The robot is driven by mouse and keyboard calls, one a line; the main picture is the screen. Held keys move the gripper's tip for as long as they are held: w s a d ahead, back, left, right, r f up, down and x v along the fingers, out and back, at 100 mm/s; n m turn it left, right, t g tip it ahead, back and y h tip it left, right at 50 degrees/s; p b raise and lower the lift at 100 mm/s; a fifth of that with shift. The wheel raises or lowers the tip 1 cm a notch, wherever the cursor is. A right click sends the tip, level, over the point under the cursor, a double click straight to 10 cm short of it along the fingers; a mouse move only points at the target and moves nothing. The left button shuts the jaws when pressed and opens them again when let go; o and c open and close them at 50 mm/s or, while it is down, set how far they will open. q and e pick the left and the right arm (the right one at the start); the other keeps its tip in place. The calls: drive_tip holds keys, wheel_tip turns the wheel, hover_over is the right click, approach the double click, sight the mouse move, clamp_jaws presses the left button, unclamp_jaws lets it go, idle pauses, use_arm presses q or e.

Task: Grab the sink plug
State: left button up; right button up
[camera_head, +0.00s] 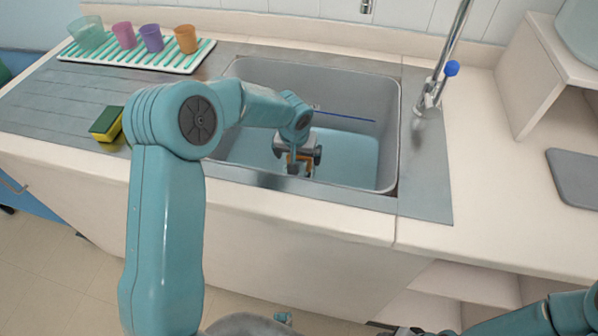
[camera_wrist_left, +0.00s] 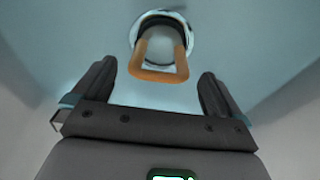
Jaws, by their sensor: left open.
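The sink plug (camera_wrist_left: 160,60) has an orange-brown loop handle and sits at a round pale-rimmed drain in the wrist view. Its orange handle also shows in the head view (camera_head: 308,159), partly hidden by my gripper. My left gripper (camera_wrist_left: 158,76) is open, its dark fingers on either side of the handle's near end, with gaps on both sides. In the head view, my left gripper (camera_head: 299,168) reaches down into the grey sink (camera_head: 388,140). My right arm shows at the bottom right corner; its gripper is at most a sliver at the bottom edge.
A tap (camera_head: 432,88) with a blue knob stands right of the sink. A striped rack (camera_head: 140,60) with several coloured cups is at the back left. A yellow-green sponge (camera_head: 106,124) lies on the drainboard. The sink's lower part looks light blue, like water. The right counter has free room.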

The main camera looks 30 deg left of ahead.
use_arm(q)
drive_tip(key=x, duration=0.5)
drive_tip(key=shift+f, duration=0.3)
drive_tip(key=shift+s+r, duration=0.1)
drive_tip(key=c, duration=0.9)
drive_tip(key=shift+c, duration=1.2)
